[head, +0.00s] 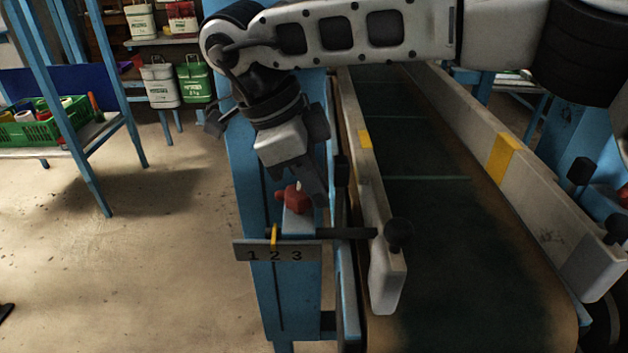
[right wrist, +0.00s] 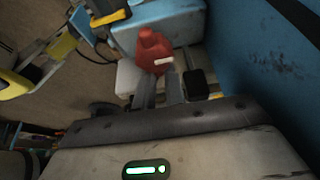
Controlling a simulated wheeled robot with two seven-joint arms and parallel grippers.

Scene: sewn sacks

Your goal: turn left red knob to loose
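The left red knob (head: 292,198) sits on a blue bracket at the left side of the conveyor, in the head view. It also shows in the right wrist view (right wrist: 154,50), with a pale mark on its near edge. My right gripper (head: 312,192) points down beside the knob. In the right wrist view its two dark fingers (right wrist: 160,88) are a small gap apart, with their tips close to the knob's near edge. I see nothing held between them; whether they touch the knob is unclear. My left gripper is not in view.
A plate marked 1 2 3 (head: 278,252) has a yellow pointer (head: 274,236) near the 2. The left guide rail (head: 386,270) has a black knob (head: 398,235). The dark conveyor belt (head: 450,260) is empty. A shelf with a green crate (head: 45,125) stands left.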

